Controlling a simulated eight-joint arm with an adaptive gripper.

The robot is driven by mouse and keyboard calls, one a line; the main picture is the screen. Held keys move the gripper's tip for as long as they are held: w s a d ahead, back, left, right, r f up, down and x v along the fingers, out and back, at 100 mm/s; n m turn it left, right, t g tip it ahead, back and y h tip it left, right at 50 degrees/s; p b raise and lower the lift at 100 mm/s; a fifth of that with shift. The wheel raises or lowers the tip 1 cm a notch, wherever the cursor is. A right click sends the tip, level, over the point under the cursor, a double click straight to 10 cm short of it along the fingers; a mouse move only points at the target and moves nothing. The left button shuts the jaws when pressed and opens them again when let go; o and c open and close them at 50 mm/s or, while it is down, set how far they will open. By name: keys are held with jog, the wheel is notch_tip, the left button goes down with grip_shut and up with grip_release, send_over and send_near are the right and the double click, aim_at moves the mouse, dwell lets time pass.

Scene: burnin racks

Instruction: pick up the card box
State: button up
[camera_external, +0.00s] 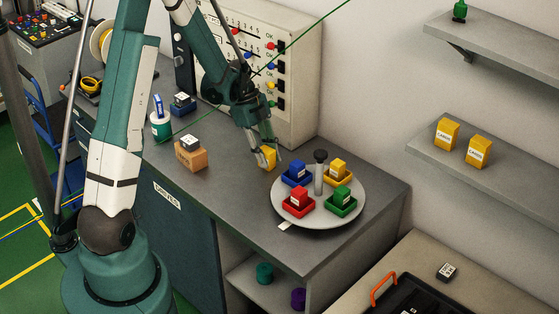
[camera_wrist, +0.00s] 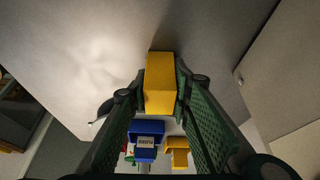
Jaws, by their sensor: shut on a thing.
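A yellow box (camera_external: 267,158), which looks like the card box, is between the fingers of my gripper (camera_external: 261,152) at the back of the grey bench. In the wrist view the yellow box (camera_wrist: 160,82) fills the gap between the green fingers of my gripper (camera_wrist: 157,95), which are shut on it. I cannot tell whether the box touches the bench top. Two similar yellow boxes with white labels, a left one (camera_external: 446,134) and a right one (camera_external: 478,151), stand on the lower wall shelf.
A round turntable (camera_external: 279,207) with blue, yellow, red and green trays and blocks stands just right of my gripper, around a dark-topped post (camera_external: 320,171). A control panel (camera_external: 295,65) rises behind. An orange-brown box (camera_external: 190,157) stands on the bench to the left.

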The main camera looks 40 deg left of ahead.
aim_at(270, 152)
jog(key=shift+s+r, duration=0.1)
jog(key=shift+r, duration=0.05)
jog(key=shift+s+r, duration=0.1)
jog(key=shift+r, duration=0.1)
notch_tip(270, 152, up, 6)
jog(key=shift+r, duration=0.1)
jog(key=s+b, duration=0.1)
jog(key=s, duration=1.8)
jog(key=shift+s, duration=0.3)
jog(key=shift+r, duration=0.15)
